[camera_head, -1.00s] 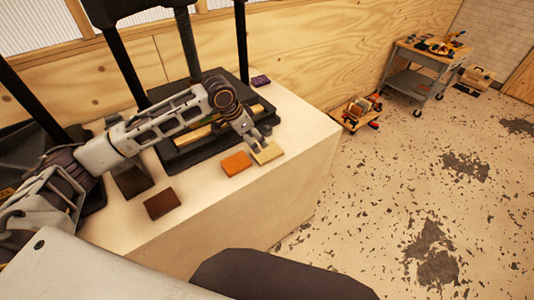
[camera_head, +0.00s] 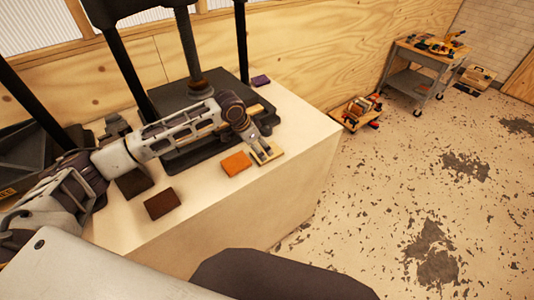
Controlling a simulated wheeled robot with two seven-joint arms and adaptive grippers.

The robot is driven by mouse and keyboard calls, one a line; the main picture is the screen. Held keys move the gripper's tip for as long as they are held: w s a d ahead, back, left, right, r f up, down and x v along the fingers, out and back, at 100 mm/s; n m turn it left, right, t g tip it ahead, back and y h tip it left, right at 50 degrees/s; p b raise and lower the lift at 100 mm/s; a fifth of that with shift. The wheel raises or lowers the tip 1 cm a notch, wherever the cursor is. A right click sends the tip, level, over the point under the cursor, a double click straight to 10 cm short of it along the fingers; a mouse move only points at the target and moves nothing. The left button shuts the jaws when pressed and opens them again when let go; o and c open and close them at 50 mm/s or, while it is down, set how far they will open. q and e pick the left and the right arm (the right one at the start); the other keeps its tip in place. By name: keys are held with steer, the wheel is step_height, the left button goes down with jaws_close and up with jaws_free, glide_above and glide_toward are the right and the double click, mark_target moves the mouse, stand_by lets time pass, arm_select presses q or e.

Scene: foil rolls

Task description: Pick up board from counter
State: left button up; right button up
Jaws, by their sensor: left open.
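Several small boards lie on the pale counter (camera_head: 285,190). A light tan board (camera_head: 274,158) lies near the counter's right front edge. My left gripper (camera_head: 263,157) is open, pointing down right over this tan board, with its fingers covering part of it; I cannot tell whether they touch it. An orange board (camera_head: 236,163) lies just left of it. A dark brown board (camera_head: 162,203) and a darker one (camera_head: 134,181) lie further left. A small purple board (camera_head: 260,81) lies at the back. My right gripper is out of view.
A black press-like machine (camera_head: 215,92) with upright posts stands on the counter behind my left arm. On the floor to the right are a low tool box (camera_head: 350,124) and a grey cart (camera_head: 408,82) with tools. The counter's right end is clear.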

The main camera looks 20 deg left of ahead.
mark_target(264, 153)
arm_select(q)
steer(key=shift+x, duration=2.25)
steer(key=shift+w+d, duration=0.1)
steer(key=shift+r, duration=0.1)
steer(key=c, duration=1.1)
